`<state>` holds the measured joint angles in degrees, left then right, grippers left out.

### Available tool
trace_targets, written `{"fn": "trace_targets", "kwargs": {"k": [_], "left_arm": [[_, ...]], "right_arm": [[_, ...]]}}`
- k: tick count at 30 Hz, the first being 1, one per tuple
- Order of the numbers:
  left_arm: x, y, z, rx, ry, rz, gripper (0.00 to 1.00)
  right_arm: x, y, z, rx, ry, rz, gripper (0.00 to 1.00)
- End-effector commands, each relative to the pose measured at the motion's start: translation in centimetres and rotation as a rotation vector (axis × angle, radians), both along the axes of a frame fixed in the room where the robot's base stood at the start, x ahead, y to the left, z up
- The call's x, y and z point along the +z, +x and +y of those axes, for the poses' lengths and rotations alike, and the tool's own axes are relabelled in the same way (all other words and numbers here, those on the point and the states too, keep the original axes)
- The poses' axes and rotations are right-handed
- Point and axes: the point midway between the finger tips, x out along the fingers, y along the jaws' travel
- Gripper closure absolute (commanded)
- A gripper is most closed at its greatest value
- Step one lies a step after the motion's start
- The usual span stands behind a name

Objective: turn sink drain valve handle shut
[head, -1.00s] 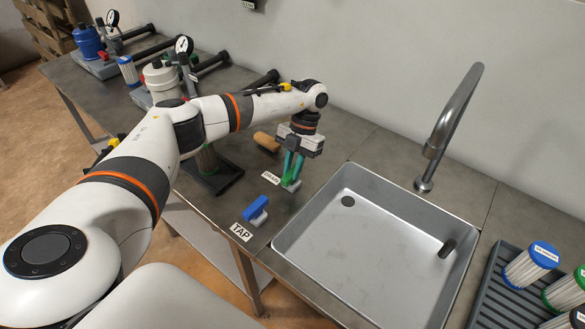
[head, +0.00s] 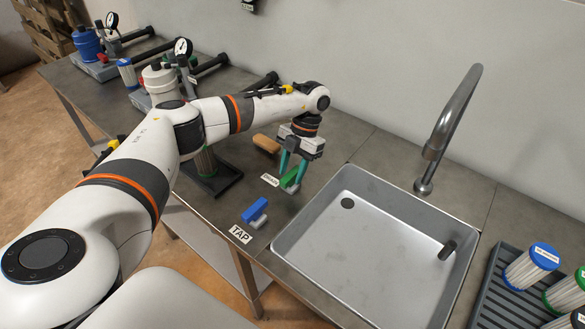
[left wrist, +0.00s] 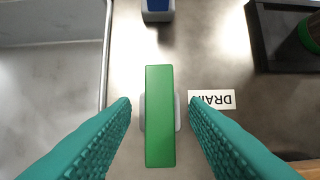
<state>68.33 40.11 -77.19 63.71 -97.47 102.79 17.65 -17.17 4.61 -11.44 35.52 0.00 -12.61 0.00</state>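The green drain valve handle (left wrist: 159,115) is a long flat bar on a grey base, beside the DRAIN label (left wrist: 211,100). In the left wrist view it runs up and down the picture. My left gripper (left wrist: 158,115) is open, with one teal finger on each side of the handle and a gap on both sides. In the head view the left gripper (head: 291,178) points down at the green handle (head: 289,181), partly hiding it. My right gripper is not in view.
The blue TAP handle (head: 255,209) stands nearer the front edge, with its TAP label (head: 240,234). The steel sink (head: 345,285) and faucet (head: 440,140) are to the right. A tan block (head: 266,143) lies behind the gripper. A filter rack (head: 490,285) stands far right.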

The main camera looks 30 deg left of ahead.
Motion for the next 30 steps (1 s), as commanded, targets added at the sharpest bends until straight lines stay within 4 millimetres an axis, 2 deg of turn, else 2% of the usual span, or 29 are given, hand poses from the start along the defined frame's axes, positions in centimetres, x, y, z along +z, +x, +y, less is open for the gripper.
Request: {"fn": "trace_targets", "kwargs": {"k": [8,11,18,24,30], "left_arm": [[0.5,0.2,0.0,0.001,0.0,0.001,0.59],[1.6,0.8,-0.1,0.001,0.0,-0.002,0.59],[6.4,2.8,-0.3,0.002,0.0,-0.003,0.59],[9.7,4.0,-0.4,0.001,0.0,-0.001,0.59],[11.0,4.5,-0.4,0.0,0.0,0.001,0.59]], "right_arm": [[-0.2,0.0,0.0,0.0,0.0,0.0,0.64],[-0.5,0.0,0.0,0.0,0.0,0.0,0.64],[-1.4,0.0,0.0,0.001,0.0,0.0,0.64],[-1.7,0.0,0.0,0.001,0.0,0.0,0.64],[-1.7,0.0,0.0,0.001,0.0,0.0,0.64]]}}
